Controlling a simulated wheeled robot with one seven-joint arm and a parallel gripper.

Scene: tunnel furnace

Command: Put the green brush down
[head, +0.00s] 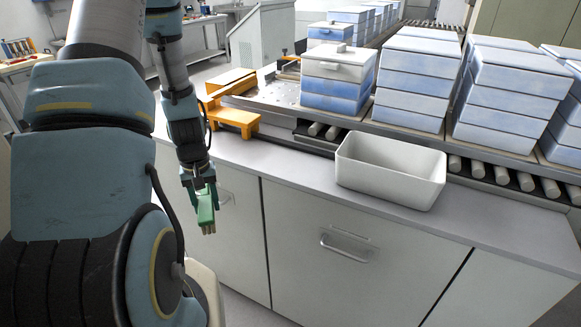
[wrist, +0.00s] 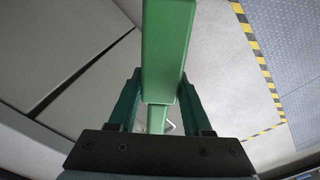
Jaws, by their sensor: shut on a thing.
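The green brush (head: 206,207) is in my gripper (head: 201,190), with its short pale bristles pointing down. My gripper is shut on it and hangs in front of the white cabinet, below the level of the counter top. In the wrist view the green brush (wrist: 168,50) runs up between the two green fingers of my gripper (wrist: 159,105) and passes out of the picture at the top. Its bristles are hidden in the wrist view.
A white open bin (head: 390,172) stands on the grey counter (head: 290,165), looking empty. Behind it are a roller conveyor (head: 515,180) and stacks of blue-white trays (head: 412,85). An orange bracket (head: 235,115) sits left. The counter is clear left of the bin.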

